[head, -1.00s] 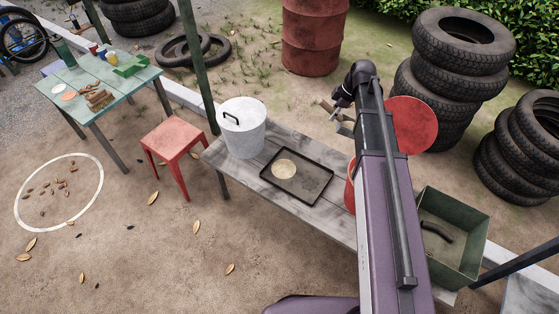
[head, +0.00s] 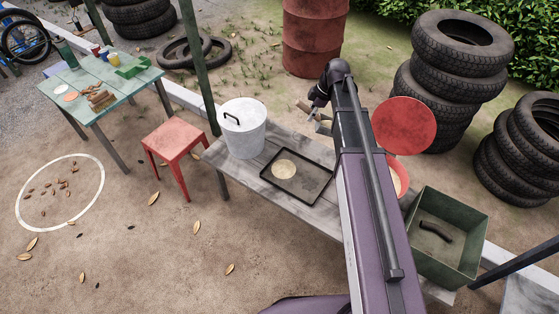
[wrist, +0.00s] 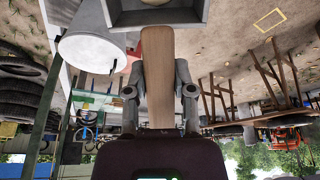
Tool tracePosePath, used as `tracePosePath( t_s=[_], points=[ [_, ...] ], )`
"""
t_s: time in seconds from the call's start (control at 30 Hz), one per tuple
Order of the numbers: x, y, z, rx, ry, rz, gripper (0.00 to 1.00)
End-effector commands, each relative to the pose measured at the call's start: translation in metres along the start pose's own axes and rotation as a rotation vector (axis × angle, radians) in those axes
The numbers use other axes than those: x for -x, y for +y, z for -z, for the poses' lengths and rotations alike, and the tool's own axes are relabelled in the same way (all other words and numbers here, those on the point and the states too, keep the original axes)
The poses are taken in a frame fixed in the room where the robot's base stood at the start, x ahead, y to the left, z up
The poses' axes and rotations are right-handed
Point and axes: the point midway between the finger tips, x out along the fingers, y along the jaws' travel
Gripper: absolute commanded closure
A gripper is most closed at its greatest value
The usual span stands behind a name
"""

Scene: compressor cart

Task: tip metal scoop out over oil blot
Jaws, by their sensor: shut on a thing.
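My gripper (wrist: 160,92) is shut on the flat wooden handle of the metal scoop (wrist: 120,12). The scoop's grey box-like pan shows at the top of the wrist view, cut off by the frame, so its load cannot be told. In the head view my gripper (head: 316,101) is small and dark, above the far side of the bench, to the right of the lidded can. The black-rimmed tray (head: 318,196) lies on the bench, with a round tan patch (head: 284,169) in it. Whether this patch is the oil blot cannot be told.
A grey lidded can (head: 243,138) stands on the bench (head: 240,178) left of the tray. A red bucket (head: 406,180) with pale contents and a raised red lid (head: 404,125) is partly behind my arm. A green bin (head: 462,268) stands farther right, a red stool (head: 174,139) left.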

Motion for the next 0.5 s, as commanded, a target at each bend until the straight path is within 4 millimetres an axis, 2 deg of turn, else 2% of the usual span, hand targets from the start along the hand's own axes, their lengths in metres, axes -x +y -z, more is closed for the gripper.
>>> tracePosePath(
  t_s=[0.27, 0.5],
  points=[
    [-0.007, 0.001, -0.005, -0.003, -0.004, -0.001, 1.00],
    [-0.038, 0.003, -0.006, 0.003, -0.021, 0.004, 1.00]
  ],
)
